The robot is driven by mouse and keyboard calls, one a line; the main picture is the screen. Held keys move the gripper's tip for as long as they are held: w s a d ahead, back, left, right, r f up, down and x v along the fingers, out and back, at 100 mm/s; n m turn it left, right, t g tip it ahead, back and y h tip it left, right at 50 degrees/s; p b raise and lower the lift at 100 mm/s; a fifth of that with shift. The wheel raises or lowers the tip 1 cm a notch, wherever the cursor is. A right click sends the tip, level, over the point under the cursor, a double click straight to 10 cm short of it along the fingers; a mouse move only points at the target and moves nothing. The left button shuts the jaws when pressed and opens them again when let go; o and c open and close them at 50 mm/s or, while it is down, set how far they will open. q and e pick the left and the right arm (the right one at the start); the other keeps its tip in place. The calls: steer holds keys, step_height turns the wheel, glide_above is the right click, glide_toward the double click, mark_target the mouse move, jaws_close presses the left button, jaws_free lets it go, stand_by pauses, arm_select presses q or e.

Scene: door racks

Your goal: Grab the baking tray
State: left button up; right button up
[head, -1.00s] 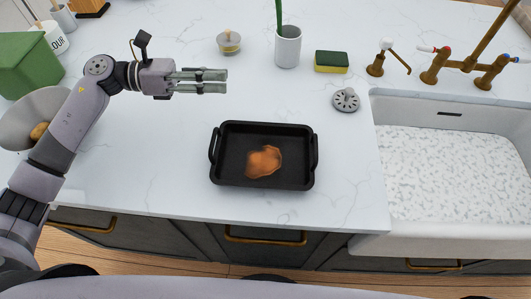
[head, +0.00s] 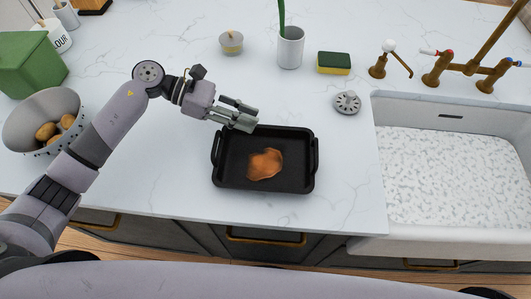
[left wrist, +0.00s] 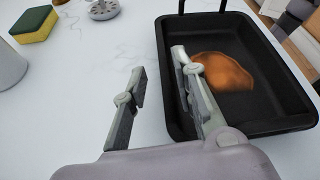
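The baking tray (head: 300,183) is black and rectangular, with a handle at each short end. It lies flat on the counter and holds an orange-brown piece of food (head: 265,164). My left gripper (head: 250,117) is open and empty at the tray's far left corner. In the left wrist view the tray (left wrist: 257,126) fills the right side. There one finger of my left gripper (left wrist: 160,62) overlaps the tray and the other shows over bare counter, with the tray's long rim between them. Whether a finger touches the tray cannot be told. My right gripper is not in view.
The sink (head: 450,175) is to the right. A colander (head: 22,122) and green box (head: 28,65) are left. Counter left of the tray is clear.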

mark_target(273, 129)
arm_select(q)
steer(key=shift+s+d+f+p, duration=0.1)
steer(key=shift+s+d+p, duration=0.05)
steer(key=shift+d+p, duration=0.35)
steer(key=x, duration=0.1)
steer(key=p+x, duration=0.2)
steer(key=shift+s+d+f, duration=0.2)
steer(key=shift+s+d, duration=0.1)
steer(key=shift+d+f, duration=0.25)
steer(key=shift+d, duration=0.1)
steer(key=shift+c, duration=0.7)
jaws_close()
